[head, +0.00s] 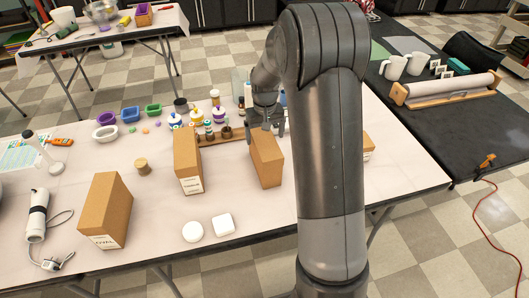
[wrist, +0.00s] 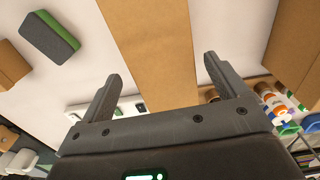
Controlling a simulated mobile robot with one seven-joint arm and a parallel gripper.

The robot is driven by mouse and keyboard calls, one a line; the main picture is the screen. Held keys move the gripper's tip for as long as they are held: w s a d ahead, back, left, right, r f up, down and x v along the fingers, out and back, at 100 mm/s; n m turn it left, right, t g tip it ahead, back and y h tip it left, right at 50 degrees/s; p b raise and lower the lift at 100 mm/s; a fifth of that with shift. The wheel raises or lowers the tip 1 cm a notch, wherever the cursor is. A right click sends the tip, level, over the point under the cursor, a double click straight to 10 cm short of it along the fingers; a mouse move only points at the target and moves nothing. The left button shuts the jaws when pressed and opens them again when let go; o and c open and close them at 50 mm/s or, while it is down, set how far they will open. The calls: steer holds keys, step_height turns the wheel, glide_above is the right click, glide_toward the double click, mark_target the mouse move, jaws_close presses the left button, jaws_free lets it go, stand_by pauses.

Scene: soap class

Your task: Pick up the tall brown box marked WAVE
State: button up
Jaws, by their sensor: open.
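A tall brown box (head: 267,162) stands on the white table under my gripper (head: 266,128); I cannot read a WAVE mark on it. In the wrist view, a brown box face (wrist: 150,45) runs between the fingers of my open gripper (wrist: 162,68), with a gap to each finger. Another tall brown box (head: 187,158) with a small white label stands to the left; its word is too small to read. A brown box marked OVAL (head: 105,208) stands further left. Another brown box (head: 368,148) is mostly hidden behind my arm.
A wooden rack with small bottles (head: 208,133) stands right behind the boxes. A white round piece (head: 193,231) and a white square piece (head: 223,224) lie at the front. Coloured trays (head: 130,114) stand at the back left. A black table (head: 430,130) is at the right.

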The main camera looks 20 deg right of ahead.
steer(key=shift+s+a+f, duration=0.1)
steer(key=shift+s+f, duration=0.05)
steer(key=shift+f, duration=1.25)
steer(key=shift+s+a+f, duration=0.1)
steer(key=shift+s+f, duration=0.05)
steer(key=shift+f, duration=1.2)
steer(key=shift+c, duration=0.3)
steer(key=c, duration=1.5)
steer(key=shift+o, duration=0.2)
steer(key=shift+r, duration=0.1)
